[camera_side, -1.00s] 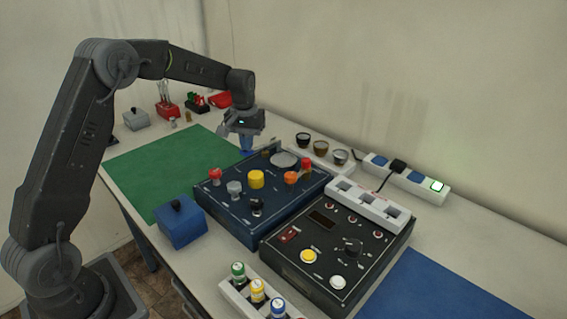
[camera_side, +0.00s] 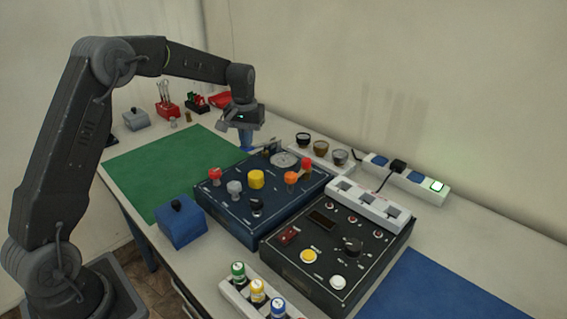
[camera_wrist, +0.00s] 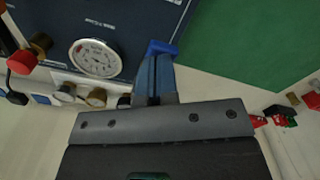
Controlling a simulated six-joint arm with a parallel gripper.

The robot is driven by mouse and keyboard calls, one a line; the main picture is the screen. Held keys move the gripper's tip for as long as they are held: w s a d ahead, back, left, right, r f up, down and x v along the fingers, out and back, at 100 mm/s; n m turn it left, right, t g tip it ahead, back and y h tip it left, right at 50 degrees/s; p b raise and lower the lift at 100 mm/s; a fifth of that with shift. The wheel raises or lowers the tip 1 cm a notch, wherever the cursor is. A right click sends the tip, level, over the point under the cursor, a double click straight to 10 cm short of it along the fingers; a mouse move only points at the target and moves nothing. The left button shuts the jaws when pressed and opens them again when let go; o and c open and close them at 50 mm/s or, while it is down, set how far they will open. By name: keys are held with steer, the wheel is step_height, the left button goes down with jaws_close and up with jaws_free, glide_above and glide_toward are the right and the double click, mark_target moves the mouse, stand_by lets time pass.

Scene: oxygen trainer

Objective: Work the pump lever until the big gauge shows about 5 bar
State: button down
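The big gauge (camera_side: 285,160) is a round white dial at the back of the dark blue panel (camera_side: 222,202). It also shows in the wrist view (camera_wrist: 95,58), but its needle is too small to read. My gripper (camera_side: 246,148) points down at the panel's far left end, apart from the gauge.
Red, grey, yellow (camera_side: 256,179) and orange knobs stand on the panel. A blue box (camera_side: 180,225) is in front. The green mat (camera_side: 165,170) is clear.

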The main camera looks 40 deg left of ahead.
steer(key=shift+f, duration=1.7)
steer(key=shift+r, duration=1.95)
